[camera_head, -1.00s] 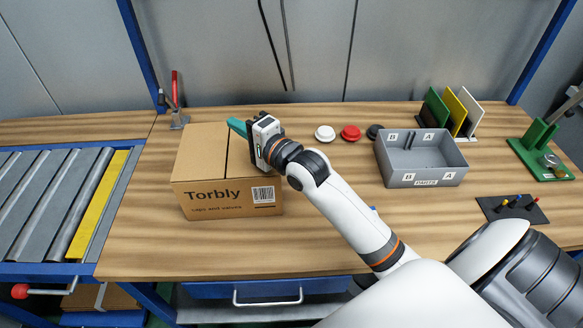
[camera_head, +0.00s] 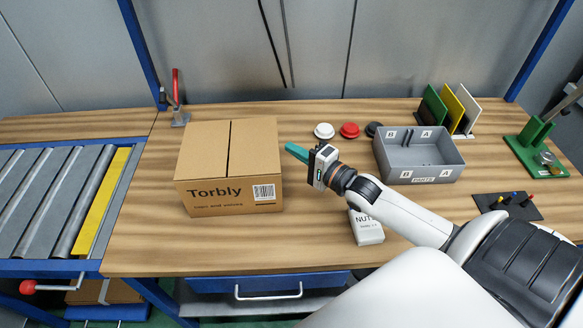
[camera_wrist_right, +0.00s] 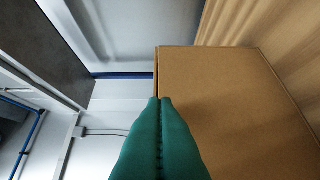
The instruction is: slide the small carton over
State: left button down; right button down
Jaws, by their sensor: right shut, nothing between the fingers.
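A small white carton (camera_head: 367,229) marked "NUTS" stands on the table, partly hidden by my right arm. A much larger brown "Torbly" carton (camera_head: 205,168) stands to its left, its flaps closed. My right gripper (camera_head: 291,149), with teal fingers, is shut and empty just right of the big carton, pointing left towards its upper right edge. In the right wrist view the shut fingers (camera_wrist_right: 160,101) point along the brown carton (camera_wrist_right: 225,105), which fills the right side. Whether they touch it I cannot tell. The left gripper is out of view.
A grey parts bin (camera_head: 420,177) stands right of centre, with white, red and dark round buttons (camera_head: 349,130) to its left. A roller conveyor (camera_head: 50,200) lies at the left. A red-handled clamp (camera_head: 177,100) stands behind the big carton. The front left tabletop is clear.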

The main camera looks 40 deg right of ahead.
notch_tip(320, 180, down, 6)
jog(key=shift+f, duration=0.1)
jog(key=shift+w+a+f, duration=0.15)
jog(key=shift+w+a, duration=0.1)
jog(key=shift+a, duration=0.2)
jog(key=shift+p, duration=0.3)
